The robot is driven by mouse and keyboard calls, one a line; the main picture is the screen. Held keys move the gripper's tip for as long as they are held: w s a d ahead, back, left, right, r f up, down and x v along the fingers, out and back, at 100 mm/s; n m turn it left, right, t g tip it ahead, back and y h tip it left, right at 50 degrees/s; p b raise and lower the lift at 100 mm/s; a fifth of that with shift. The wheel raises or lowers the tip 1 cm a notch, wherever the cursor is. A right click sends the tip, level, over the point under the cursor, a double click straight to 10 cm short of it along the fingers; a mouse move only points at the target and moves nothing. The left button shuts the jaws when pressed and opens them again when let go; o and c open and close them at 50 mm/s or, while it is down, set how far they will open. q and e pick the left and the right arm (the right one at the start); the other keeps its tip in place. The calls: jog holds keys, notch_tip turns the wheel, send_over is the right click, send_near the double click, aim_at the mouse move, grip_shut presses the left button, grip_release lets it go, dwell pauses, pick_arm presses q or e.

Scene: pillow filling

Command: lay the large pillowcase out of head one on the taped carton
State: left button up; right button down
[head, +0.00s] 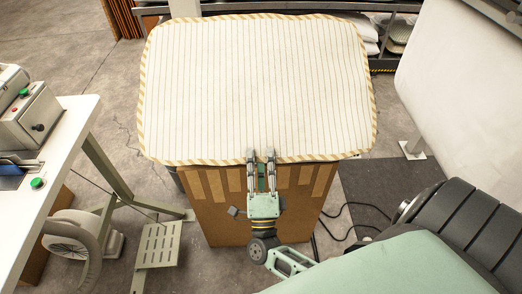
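The large pillowcase (255,85) is white with thin dark stripes and a yellow-and-white striped border. It lies spread out and nearly flat on top of the taped carton (228,222), hiding the carton's top. The carton is brown with lighter tape strips down its front. The pillowcase reaches past the carton's visible front at left and right. My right gripper (261,157) is at the middle of the pillowcase's near edge. Its two fingers are apart, with their tips over the border; I cannot tell whether they touch the cloth. My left gripper is out of view.
A white table (66,150) with a sewing-type machine (28,112) stands at the left, with a pedal (158,244) below. A shelf with white pillows (362,30) is behind. A large pale panel (460,85) is at the right. A black cable (345,212) lies on the floor.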

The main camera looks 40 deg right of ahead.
notch_tip(320, 180, down, 9)
jog(key=w+g+y+p, duration=0.1)
jog(key=g+y+p, duration=0.2)
jog(key=g+p, duration=0.2)
jog(key=shift+w+d+p, duration=0.25)
jog(key=shift+d+p, duration=0.15)
jog(key=c, duration=1.7)
grip_release()
jog(key=o, duration=0.6)
jog(key=shift+s, duration=0.1)
